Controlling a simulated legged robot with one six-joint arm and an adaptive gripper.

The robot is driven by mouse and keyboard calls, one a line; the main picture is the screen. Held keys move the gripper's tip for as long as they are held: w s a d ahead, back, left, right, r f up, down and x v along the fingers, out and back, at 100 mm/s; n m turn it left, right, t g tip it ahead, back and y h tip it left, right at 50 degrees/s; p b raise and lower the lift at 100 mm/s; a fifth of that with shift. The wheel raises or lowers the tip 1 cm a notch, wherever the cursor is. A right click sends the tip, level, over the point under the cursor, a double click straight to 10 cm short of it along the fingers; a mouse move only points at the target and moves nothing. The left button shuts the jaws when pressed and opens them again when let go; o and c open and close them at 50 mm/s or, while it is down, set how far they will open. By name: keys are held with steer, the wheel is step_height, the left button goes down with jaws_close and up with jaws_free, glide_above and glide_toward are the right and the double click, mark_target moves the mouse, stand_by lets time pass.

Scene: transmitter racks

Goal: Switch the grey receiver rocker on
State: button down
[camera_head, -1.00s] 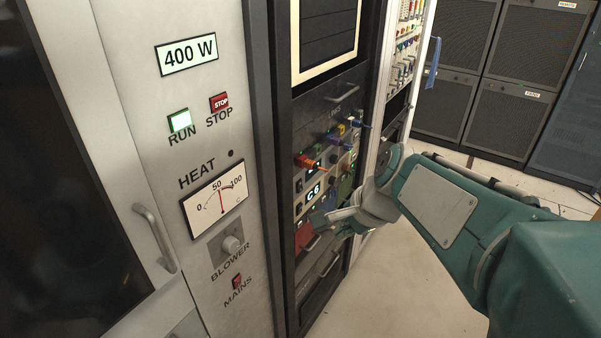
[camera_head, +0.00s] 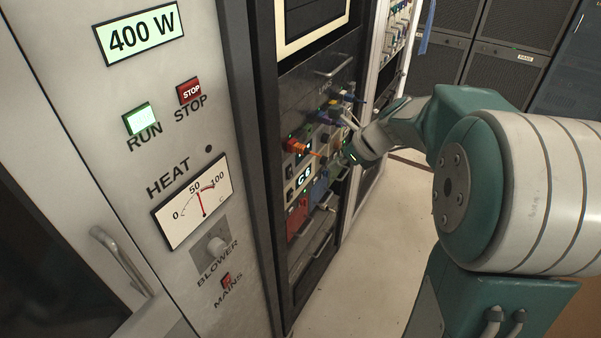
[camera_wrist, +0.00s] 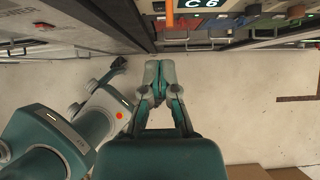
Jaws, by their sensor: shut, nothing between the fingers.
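The receiver rack (camera_head: 290,130) with coloured modules stands just right of the white cabinet; its modules also show along the top of the wrist view. A display reading "C 6" (camera_wrist: 200,3) sits among them, with a red module (camera_head: 297,217) and a blue module (camera_head: 318,188) below in the head view. I cannot pick out the grey rocker or its position; it is too small or hidden. My gripper (camera_head: 345,158) is at the right side of the module rows, partly covering them. In the wrist view, its fingertips (camera_wrist: 158,72) are together and empty, apart from the rack face.
The white cabinet (camera_head: 150,75) with RUN, STOP, BLOWER and MAINS controls fills the left. Orange (camera_head: 303,147) and blue plugs stick out from the rack. Handles (camera_head: 318,240) protrude below the modules. Pale floor (camera_head: 375,250) is clear in front of the rack.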

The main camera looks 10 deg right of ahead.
mark_target(290, 172)
steer(key=x, duration=0.4)
steer(key=w+a+r+x, duration=0.1)
steer(key=x, duration=0.7)
steer(key=shift+w+a, duration=0.4)
steer(key=shift+w, duration=0.1)
